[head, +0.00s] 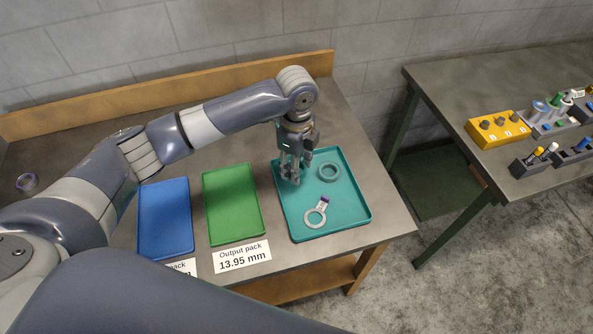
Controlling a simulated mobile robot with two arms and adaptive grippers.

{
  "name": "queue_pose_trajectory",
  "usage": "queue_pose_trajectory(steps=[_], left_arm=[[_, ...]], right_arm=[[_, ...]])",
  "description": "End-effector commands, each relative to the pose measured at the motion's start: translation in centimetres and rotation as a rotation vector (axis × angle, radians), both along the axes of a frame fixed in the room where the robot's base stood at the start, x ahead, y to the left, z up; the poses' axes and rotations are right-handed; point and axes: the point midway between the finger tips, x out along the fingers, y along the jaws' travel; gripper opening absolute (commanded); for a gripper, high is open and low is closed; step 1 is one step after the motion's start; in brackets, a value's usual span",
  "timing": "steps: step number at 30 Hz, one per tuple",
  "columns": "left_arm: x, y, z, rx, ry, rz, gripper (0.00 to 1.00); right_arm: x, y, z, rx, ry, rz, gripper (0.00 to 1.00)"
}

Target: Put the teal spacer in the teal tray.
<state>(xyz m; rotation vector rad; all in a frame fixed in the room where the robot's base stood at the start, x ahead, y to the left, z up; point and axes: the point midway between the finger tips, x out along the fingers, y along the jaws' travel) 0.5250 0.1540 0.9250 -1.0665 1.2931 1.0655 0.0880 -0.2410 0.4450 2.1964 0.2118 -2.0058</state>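The teal tray (357,216) lies at the right end of the bench. A teal ring, the spacer (329,172), lies flat inside it toward the back right. My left gripper (291,179) points down over the tray's back left part, to the left of the spacer and apart from it. Its fingers look spread, with nothing seen between them. My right gripper is not in view.
A pale ring with a purple-ended tag (316,216) lies in the same tray. Green (233,205) and blue (165,218) trays stand to the left, with labels in front. A purple-marked ring (27,182) lies far left. A second table (460,100) holds yellow and dark holders.

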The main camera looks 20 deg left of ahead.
Motion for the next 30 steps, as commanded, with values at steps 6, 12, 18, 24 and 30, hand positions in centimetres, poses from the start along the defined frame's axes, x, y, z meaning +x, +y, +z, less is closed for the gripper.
queue_pose_trajectory(steps=[6,12,18,24,30], left_arm=[[-0.1,0.0,-2.6,0.000,0.002,-0.001,0.12],[0.0,0.0,-3.5,0.000,-0.001,-0.001,0.12],[-0.1,0.0,-3.6,0.000,0.000,-0.001,0.12],[-0.1,0.0,-3.8,0.000,0.000,-0.001,0.49],[-0.1,0.0,-3.7,0.000,0.000,-0.001,0.49]], right_arm=[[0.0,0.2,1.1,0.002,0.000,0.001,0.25],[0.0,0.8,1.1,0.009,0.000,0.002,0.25],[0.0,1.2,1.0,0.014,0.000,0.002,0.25],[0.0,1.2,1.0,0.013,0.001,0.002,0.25],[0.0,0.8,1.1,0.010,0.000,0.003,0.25]])
